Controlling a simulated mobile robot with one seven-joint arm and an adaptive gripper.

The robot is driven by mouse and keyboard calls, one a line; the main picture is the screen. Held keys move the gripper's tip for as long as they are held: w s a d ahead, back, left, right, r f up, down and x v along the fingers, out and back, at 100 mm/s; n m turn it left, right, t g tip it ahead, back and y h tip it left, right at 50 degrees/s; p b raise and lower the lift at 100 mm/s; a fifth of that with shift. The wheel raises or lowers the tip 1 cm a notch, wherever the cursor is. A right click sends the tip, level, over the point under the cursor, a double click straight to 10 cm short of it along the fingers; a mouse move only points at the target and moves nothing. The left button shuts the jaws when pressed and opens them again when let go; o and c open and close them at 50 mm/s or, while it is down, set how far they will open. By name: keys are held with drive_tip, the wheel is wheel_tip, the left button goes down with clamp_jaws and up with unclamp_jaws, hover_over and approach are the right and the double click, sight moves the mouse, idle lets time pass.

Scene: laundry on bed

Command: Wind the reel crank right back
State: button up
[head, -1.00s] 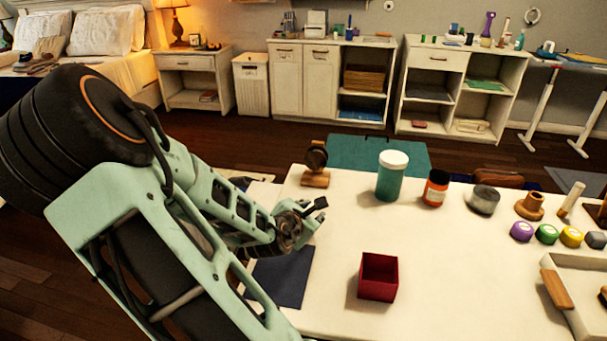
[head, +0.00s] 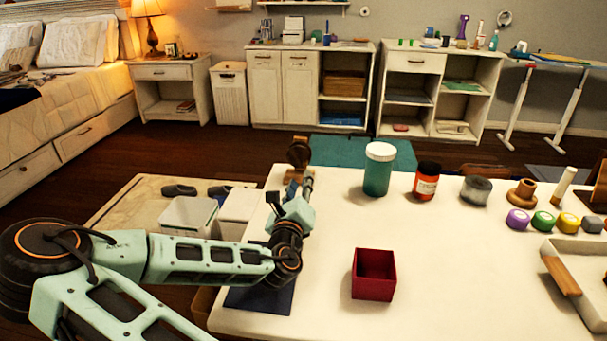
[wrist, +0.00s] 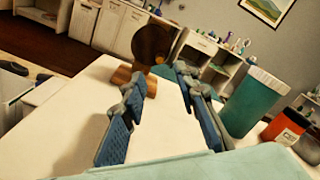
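The reel (head: 299,150) is a dark brown wooden disc on a small stand at the table's far left corner. In the wrist view the reel (wrist: 151,43) stands upright on its wooden base (wrist: 124,75), just beyond my fingers. A small yellowish spot shows low on its right side; I cannot tell whether this is the crank. My gripper (head: 298,184) points at the reel from the near side and partly covers its base. In the wrist view my gripper (wrist: 160,80) is open, its two blue-padded fingers apart with nothing between them.
A teal jar with a white lid (head: 378,170) stands right of the reel, then an orange-labelled jar (head: 426,180) and a grey tin (head: 475,191). A red open box (head: 374,275) sits nearer on the white table (head: 450,300). The tabletop between is clear.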

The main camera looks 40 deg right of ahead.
sight(305, 166)
drive_tip(key=b+x, duration=0.1)
drive_tip(key=x, duration=0.6)
drive_tip(key=shift+w+d, duration=0.15)
drive_tip(key=shift+d, duration=0.1)
clamp_jaws()
